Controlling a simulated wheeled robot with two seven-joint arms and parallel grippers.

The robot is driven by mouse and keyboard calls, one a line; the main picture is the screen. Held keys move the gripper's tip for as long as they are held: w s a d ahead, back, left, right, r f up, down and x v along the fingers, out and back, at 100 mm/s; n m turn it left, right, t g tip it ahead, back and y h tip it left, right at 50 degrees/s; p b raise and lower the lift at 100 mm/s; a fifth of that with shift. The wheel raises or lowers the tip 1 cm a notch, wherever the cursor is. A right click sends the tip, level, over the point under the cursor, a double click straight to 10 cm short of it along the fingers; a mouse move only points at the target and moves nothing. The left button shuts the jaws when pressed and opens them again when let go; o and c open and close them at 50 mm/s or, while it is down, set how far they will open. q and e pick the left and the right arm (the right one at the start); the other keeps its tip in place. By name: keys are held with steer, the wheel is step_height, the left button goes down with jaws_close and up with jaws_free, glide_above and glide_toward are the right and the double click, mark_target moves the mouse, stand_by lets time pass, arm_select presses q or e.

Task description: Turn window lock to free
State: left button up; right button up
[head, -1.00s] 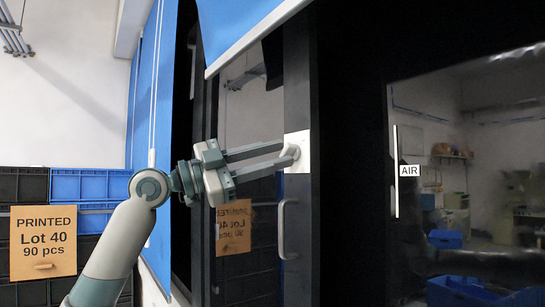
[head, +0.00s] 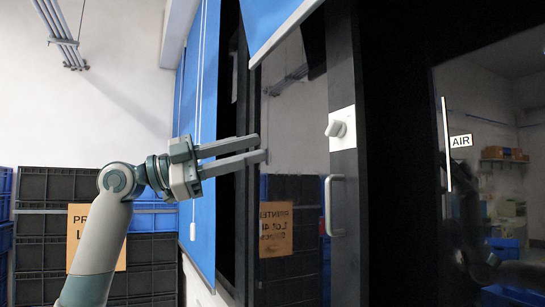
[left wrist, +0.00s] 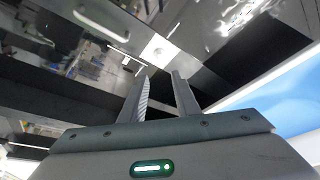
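The window lock (head: 341,129) is a white plate with a light grey knob, set on the dark frame post in the head view. Its knob sticks out to the left and looks tilted; I cannot read a lock position from it. The white plate also shows in the left wrist view (left wrist: 159,50), beyond the fingertips. My left gripper (head: 261,148) is open and empty, left of the lock and apart from it. In the left wrist view its two fingers (left wrist: 161,75) stand apart with nothing between them. My right gripper is not in view.
A grey pull handle (head: 334,206) is below the lock. A blue blind (head: 205,120) hangs behind the left gripper, and another blue panel (head: 272,22) hangs above. Dark crates (head: 45,225) and a cardboard sign (head: 78,225) stand at left. An AIR label (head: 461,141) is at right.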

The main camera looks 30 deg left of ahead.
arm_select(q)
steer(key=shift+b+v, duration=0.3)
steer(key=shift+v, duration=0.9)
